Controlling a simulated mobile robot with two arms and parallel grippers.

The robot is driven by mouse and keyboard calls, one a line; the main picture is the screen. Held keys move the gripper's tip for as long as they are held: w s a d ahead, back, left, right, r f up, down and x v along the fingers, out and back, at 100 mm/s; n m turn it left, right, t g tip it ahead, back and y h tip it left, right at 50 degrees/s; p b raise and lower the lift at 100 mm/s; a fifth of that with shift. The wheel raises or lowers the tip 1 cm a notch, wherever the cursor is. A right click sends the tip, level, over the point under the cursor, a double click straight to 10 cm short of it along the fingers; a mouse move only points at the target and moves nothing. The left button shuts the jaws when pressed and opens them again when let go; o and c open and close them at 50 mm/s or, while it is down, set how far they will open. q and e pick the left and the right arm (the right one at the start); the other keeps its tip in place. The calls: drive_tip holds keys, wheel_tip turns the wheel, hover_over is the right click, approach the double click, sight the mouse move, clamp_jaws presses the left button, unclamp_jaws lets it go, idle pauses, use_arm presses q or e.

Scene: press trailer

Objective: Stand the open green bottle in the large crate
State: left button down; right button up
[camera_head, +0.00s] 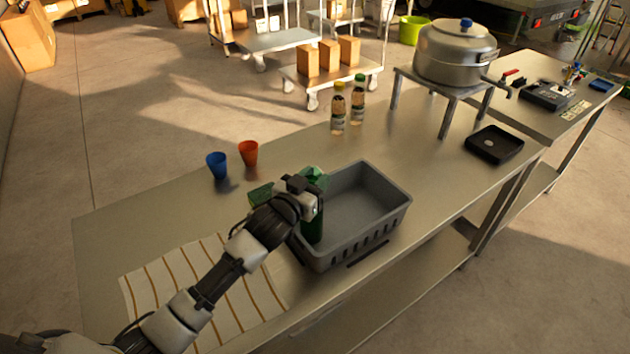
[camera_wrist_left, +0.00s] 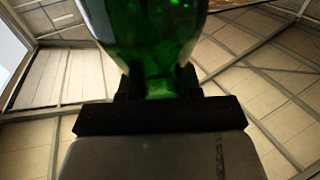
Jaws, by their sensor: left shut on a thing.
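The large grey crate (camera_head: 372,232) stands on the metal table, with slotted sides and an open top. My left gripper (camera_head: 308,191) is at the crate's left end, shut on the green bottle (camera_head: 313,227). The bottle looks about upright, its lower part at the left inside of the crate. I cannot tell whether its base touches the crate floor. In the left wrist view the green bottle (camera_wrist_left: 150,35) fills the top middle, held between the dark fingers (camera_wrist_left: 158,85). Its mouth is hidden. My right gripper is out of view.
A small green object (camera_head: 261,195) lies left of my gripper, partly hidden. A blue cup (camera_head: 217,165) and an orange cup (camera_head: 249,153) stand behind. Two capped bottles (camera_head: 338,110) stand farther back. A striped cloth (camera_head: 160,285) lies front left; a black tray (camera_head: 494,144) is right.

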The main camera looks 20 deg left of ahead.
use_arm(q)
drive_tip(key=shift+f, duration=0.75)
drive_tip(key=c, duration=1.2)
unclamp_jaws()
drive_tip(key=shift+f, duration=0.2)
drive_tip(key=o, duration=0.4)
drive_tip(key=shift+o, duration=0.2)
drive_tip(key=shift+r, duration=0.15)
drive_tip(key=shift+s+a, duration=0.1)
drive_tip(key=shift+s, duration=0.3)
drive_tip(key=b+v, duration=0.2)
drive_tip(key=v, duration=0.9)
